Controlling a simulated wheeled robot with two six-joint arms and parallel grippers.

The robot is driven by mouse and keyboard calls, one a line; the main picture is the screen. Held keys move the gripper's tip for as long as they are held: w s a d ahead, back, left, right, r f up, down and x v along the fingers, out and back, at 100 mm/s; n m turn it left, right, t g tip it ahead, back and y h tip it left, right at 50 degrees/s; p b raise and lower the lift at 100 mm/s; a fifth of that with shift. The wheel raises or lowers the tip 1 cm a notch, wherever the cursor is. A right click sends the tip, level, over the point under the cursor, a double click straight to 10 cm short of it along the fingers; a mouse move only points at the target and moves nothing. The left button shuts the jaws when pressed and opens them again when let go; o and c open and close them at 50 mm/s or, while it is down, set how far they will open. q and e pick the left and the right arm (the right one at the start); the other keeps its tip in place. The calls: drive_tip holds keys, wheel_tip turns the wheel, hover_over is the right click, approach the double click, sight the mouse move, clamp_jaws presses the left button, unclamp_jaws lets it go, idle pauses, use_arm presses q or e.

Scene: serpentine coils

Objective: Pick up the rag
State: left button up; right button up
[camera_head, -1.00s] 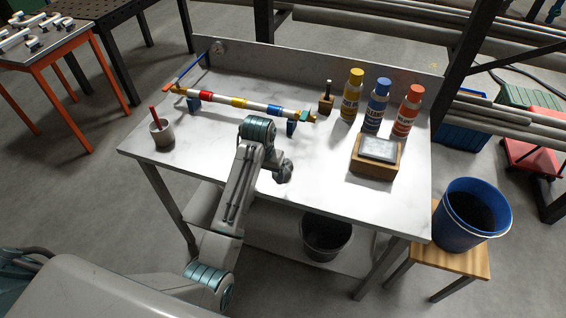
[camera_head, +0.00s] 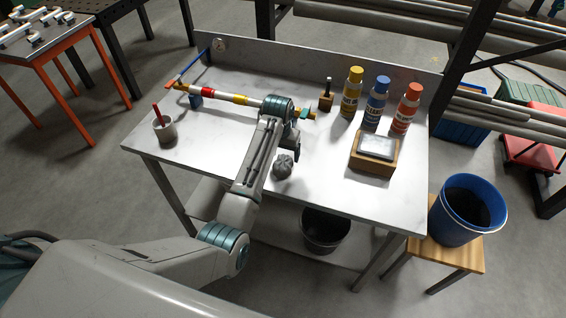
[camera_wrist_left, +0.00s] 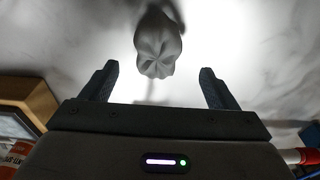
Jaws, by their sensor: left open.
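The rag (camera_head: 283,165) is a small grey crumpled bundle on the white worktable (camera_head: 225,150), near its front edge. In the left wrist view the rag (camera_wrist_left: 158,45) lies ahead of the fingertips, roughly midway between them, apart from both. My left gripper (camera_wrist_left: 155,75) is open and empty, one dark finger on each side. In the head view my left gripper (camera_head: 294,155) is partly hidden by its own wrist, just behind and above the rag. My right gripper is not in view.
A striped pipe (camera_head: 225,96) lies across the table behind my arm. A cup with a red stick (camera_head: 164,128) stands at left. Yellow, blue and red bottles (camera_head: 376,102) and a wooden block (camera_head: 373,151) stand at right. A blue bucket (camera_head: 467,212) sits on a stool.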

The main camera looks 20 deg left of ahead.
sight(283, 161)
use_arm(q)
drive_tip(key=f, duration=0.1)
drive_tip(key=f+p, duration=0.1)
drive_tip(key=f, duration=0.1)
drive_tip(key=shift+d+f+p, duration=0.15)
drive_tip(key=shift+d+p, duration=0.1)
drive_tip(key=shift+p, duration=0.1)
drive_tip(key=shift+w+f, duration=0.15)
drive_tip(key=shift+f, duration=0.35)
drive_tip(key=c, duration=1.1)
